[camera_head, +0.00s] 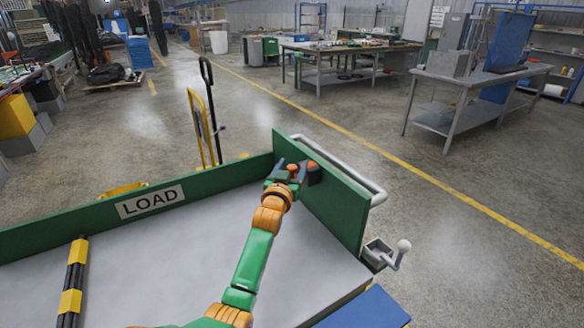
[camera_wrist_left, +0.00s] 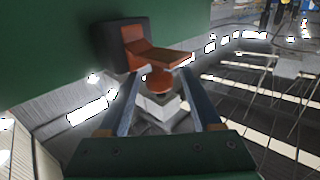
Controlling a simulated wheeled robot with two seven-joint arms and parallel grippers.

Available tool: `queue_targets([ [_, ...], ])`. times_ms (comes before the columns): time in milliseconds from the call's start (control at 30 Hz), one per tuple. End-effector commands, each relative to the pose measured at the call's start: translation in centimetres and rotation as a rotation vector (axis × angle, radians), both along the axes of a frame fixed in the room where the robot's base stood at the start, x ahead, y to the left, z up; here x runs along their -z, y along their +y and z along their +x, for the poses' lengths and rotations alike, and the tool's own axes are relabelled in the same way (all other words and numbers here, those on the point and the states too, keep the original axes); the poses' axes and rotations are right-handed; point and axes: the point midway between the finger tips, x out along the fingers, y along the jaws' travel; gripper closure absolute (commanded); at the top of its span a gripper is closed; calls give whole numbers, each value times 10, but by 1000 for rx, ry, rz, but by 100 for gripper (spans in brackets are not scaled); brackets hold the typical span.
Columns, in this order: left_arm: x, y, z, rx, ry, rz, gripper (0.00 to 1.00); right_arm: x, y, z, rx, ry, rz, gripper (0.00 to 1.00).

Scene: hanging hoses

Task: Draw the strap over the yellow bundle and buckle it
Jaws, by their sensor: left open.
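The bundle (camera_head: 72,280) of dark rods with yellow bands lies on the grey bed at the lower left of the head view. My left gripper (camera_head: 290,173) is at the far corner of the bed, beside the green side wall, with its fingers apart. A dark block with an orange lever (camera_head: 313,170) is fixed to that wall; it also shows in the left wrist view (camera_wrist_left: 150,48). A small orange knob (camera_wrist_left: 160,78) appears between or just beyond the fingers (camera_wrist_left: 164,92); I cannot tell if they touch it. No strap can be made out. My right gripper is out of view.
A green wall with a LOAD sign (camera_head: 151,201) runs along the far edge of the bed. A grey rail (camera_head: 345,167) and a crank handle (camera_head: 388,252) stick out at the right. A yellow hand truck (camera_head: 201,130) stands beyond. The bed's middle is mostly clear.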

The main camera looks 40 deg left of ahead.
Motion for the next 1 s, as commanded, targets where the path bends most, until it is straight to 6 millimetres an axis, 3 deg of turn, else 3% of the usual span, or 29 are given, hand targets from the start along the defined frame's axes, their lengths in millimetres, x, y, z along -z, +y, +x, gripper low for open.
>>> queue_targets([
  [100, 0, 0, 0, 0, 0, 0, 34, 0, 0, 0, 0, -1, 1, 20],
  [300, 0, 0, 0, 0, 0, 0, 88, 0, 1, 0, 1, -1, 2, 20],
  [367, 0, 0, 0, 0, 0, 0, 100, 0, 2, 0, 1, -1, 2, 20],
  [1000, 0, 0, 0, 0, 1, 0, 100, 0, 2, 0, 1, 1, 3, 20],
])
